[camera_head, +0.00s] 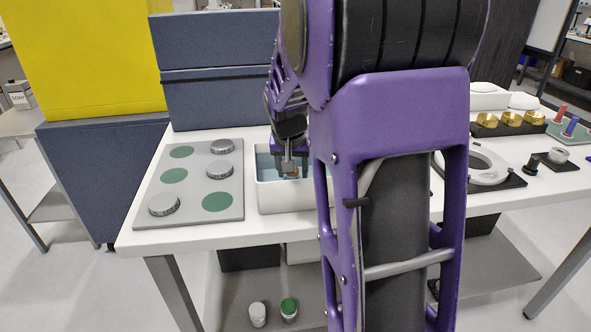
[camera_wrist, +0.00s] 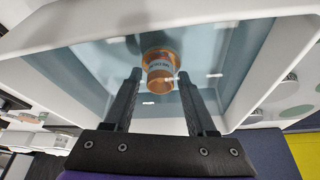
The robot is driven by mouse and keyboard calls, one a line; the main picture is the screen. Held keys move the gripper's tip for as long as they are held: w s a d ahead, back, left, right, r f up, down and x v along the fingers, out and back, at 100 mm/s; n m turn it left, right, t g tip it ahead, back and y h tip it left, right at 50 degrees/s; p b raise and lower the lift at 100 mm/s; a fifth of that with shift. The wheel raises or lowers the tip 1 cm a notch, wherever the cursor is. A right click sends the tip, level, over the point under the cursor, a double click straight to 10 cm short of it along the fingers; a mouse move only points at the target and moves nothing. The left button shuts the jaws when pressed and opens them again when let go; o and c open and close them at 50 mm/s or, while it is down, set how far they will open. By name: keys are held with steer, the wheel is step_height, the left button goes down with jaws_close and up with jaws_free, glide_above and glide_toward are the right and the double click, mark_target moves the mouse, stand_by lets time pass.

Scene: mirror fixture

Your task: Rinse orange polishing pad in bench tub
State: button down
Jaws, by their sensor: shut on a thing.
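The bench tub (camera_head: 285,205) is a white rectangular tub with blue-grey water, at the middle of the bench; my arm hides its right part. My gripper (camera_head: 289,168) points down inside the tub's outline. In the wrist view, my gripper (camera_wrist: 160,76) is shut on the orange polishing pad (camera_wrist: 160,58), a round orange piece with a pale lettered label, held between the fingertips. The tub (camera_wrist: 50,38) and its water surround the pad in that view. I cannot tell how deep the pad sits in the water.
A grey board (camera_head: 190,190) with green discs and several grey lettered pucks lies left of the tub. A white ring fixture (camera_head: 489,168) stands on the right, with brass pieces (camera_head: 487,120) behind it. A blue-grey partition (camera_head: 215,95) rises behind. Two small jars sit on the lower shelf.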

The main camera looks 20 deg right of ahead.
steer(key=shift+d, duration=0.15)
steer(key=shift+s+d, duration=0.2)
steer(key=shift+d, duration=0.45)
steer(key=shift+a, duration=0.15)
steer(key=shift+w+a, duration=0.2)
steer(key=shift+a, duration=0.45)
stand_by(0.3)
steer(key=shift+s+d, duration=0.2)
steer(key=shift+d, duration=0.6)
step_height(320, 180, up, 10)
steer(key=p, duration=0.7)
stand_by(0.3)
